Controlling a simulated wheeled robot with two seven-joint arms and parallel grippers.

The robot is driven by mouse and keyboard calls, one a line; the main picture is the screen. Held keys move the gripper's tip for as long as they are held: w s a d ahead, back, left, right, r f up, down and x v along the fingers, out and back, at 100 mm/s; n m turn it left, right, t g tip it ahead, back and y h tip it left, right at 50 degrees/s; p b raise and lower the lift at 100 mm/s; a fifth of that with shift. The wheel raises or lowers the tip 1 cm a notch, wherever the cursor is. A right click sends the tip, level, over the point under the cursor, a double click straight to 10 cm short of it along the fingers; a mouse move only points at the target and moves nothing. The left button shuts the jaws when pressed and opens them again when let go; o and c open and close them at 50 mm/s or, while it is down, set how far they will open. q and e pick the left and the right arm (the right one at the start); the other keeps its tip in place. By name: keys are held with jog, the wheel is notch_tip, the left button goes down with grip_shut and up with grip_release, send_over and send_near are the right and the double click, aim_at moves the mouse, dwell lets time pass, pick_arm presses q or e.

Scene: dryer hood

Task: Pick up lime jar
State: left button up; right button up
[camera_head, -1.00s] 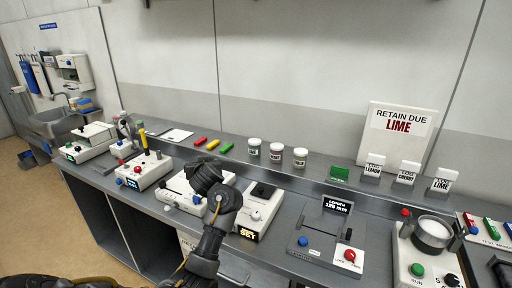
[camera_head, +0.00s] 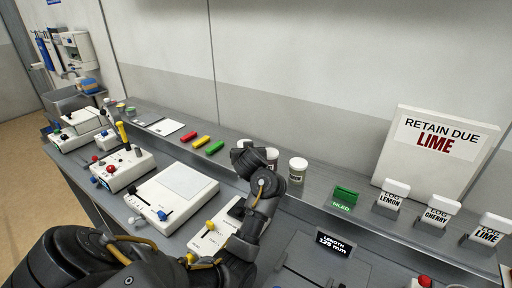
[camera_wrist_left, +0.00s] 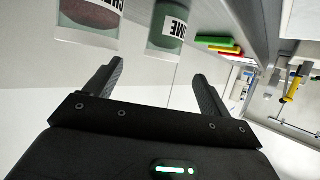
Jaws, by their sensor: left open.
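The lime jar, with green contents and a partly cut-off label, shows in the left wrist view (camera_wrist_left: 170,28), beyond my fingertips and nearer the right-hand finger. In the head view my left gripper covers most of it; only its pale lid (camera_head: 244,143) shows. My left gripper (camera_head: 250,163) is over the back ledge at the jars. In the left wrist view its fingers (camera_wrist_left: 157,80) are spread with nothing between them. The cherry jar (camera_wrist_left: 88,22), with dark red contents, is beyond the left-hand finger. My right gripper is not in view.
A third jar (camera_head: 298,170) stands to the right of the cherry jar. Red, yellow and green bars (camera_head: 201,141) lie left on the ledge. A green block (camera_head: 344,198), label stands and a "Retain due lime" sign (camera_head: 435,150) are right. Bench devices fill the front.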

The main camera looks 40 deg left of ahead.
pick_arm(q)
jog(key=x, duration=0.3)
jog(key=b+x, duration=0.1)
jog(key=shift+a, duration=0.5)
jog(key=shift+w+a, duration=0.1)
jog(key=shift+a, duration=0.05)
jog(key=shift+w+a+f, duration=0.1)
jog(key=shift+w+a, duration=0.15)
jog(key=shift+w, duration=0.05)
jog(key=x, duration=0.4)
jog(key=shift+w+a+f+p, duration=0.1)
jog(key=shift+w+p, duration=0.05)
jog(key=shift+p, duration=0.25)
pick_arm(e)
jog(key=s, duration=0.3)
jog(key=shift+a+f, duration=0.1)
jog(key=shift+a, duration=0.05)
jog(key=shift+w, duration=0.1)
